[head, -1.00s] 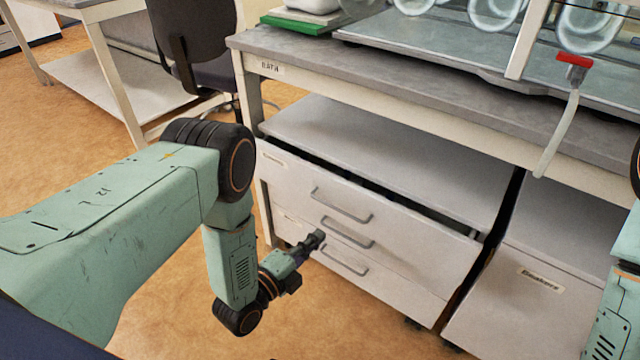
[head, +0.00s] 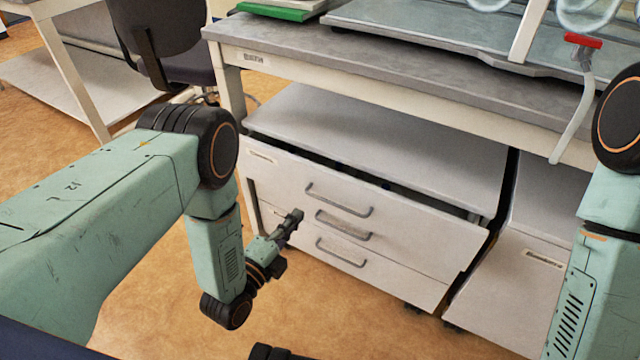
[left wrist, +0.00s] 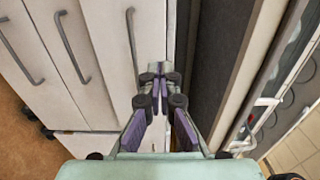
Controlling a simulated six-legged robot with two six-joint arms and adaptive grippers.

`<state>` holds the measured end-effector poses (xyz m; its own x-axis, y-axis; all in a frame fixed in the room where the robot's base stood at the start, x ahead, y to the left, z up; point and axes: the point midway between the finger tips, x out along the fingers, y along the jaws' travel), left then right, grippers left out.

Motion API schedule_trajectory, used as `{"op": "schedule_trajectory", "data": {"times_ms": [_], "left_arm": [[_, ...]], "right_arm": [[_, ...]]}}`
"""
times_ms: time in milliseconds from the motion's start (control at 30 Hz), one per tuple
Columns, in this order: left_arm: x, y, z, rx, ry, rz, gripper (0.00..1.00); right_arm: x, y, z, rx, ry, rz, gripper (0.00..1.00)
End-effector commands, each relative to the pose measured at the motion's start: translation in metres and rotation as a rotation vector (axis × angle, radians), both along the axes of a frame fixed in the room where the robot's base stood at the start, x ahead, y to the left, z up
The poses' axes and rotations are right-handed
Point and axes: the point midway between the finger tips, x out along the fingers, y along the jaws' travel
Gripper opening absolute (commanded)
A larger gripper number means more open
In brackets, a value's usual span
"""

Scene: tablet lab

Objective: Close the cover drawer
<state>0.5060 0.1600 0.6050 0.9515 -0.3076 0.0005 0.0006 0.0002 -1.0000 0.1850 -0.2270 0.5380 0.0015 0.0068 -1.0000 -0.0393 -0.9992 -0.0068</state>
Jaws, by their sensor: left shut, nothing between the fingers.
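The top drawer (head: 400,228) of a white cabinet stands partly pulled out, with a dark gap behind its front's upper edge. It has a grey bar handle (head: 338,200) and a small label at its left end whose text I cannot read. My left gripper (head: 297,216) is shut and empty, low in front of the drawer fronts, left of the handles. In the left wrist view the shut fingers (left wrist: 158,72) lie over the cabinet front, right of a handle (left wrist: 131,38); I cannot tell whether they touch it. My right gripper is not in view.
Two lower drawer handles (head: 343,226) (head: 340,252) sit below. A bench (head: 400,75) with glassware stands over the cabinet. A second cabinet (head: 510,290) is at the right, a dark chair (head: 165,40) at the back left. The floor in front is clear.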

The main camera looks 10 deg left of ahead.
Motion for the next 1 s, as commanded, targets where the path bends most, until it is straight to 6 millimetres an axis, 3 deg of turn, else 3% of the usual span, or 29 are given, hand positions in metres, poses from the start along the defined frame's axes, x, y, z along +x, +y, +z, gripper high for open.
{"op": "schedule_trajectory", "data": {"times_ms": [600, 800, 1000], "left_arm": [[0.105, -0.034, -0.001, -0.001, -0.004, -0.002, 0.00], [0.119, -0.037, 0.000, -0.001, -0.002, -0.002, 0.00], [0.121, -0.037, 0.000, 0.000, -0.001, -0.002, 0.00]], "right_arm": [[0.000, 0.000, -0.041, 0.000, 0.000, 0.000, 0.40], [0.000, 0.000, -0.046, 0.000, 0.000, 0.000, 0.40], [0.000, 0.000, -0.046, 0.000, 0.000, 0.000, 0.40]]}}
